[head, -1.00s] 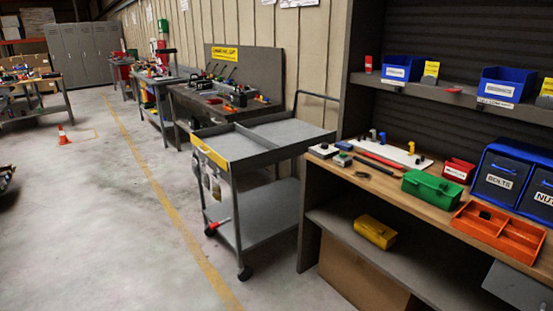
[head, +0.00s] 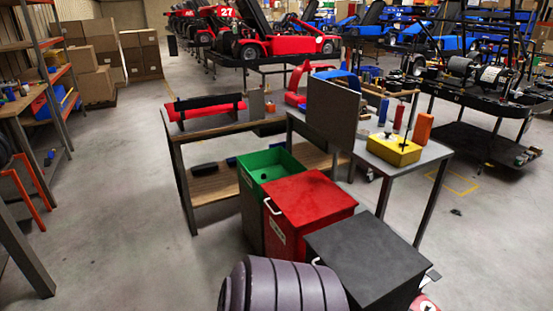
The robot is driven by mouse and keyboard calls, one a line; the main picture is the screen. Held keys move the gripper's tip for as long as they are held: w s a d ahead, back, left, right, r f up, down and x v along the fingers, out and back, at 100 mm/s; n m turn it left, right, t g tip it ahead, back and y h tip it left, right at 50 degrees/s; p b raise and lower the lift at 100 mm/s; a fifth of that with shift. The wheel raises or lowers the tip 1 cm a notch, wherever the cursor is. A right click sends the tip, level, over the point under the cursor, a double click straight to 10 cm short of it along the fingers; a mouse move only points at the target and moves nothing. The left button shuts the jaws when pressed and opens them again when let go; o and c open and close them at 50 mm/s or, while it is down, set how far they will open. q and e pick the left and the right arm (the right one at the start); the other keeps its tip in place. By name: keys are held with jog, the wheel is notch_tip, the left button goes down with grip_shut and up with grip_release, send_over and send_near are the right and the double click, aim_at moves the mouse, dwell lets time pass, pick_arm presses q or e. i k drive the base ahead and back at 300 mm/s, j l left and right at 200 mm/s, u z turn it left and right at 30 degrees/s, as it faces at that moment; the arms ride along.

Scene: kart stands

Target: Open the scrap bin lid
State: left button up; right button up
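Three bins stand in a row at the lower middle of the head view. The green bin (head: 270,165) has no lid over its top, and I see into it. The red bin (head: 310,200) has a flat shut lid with a pale handle on its left edge. The dark grey bin (head: 365,255) also has a flat shut lid with a pale handle at its left. A label on the red bin's front is too small to read, so I cannot tell which bin is for scrap. Neither of my grippers is in view.
A ribbed purple-grey round object (head: 285,288) stands close in front of the dark bin. A bench (head: 215,128) and a metal table (head: 425,155) with a yellow box (head: 394,150) stand behind the bins. Open floor (head: 110,200) lies to the left.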

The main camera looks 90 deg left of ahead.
aim_at(308, 198)
jog(key=u, duration=2.55)
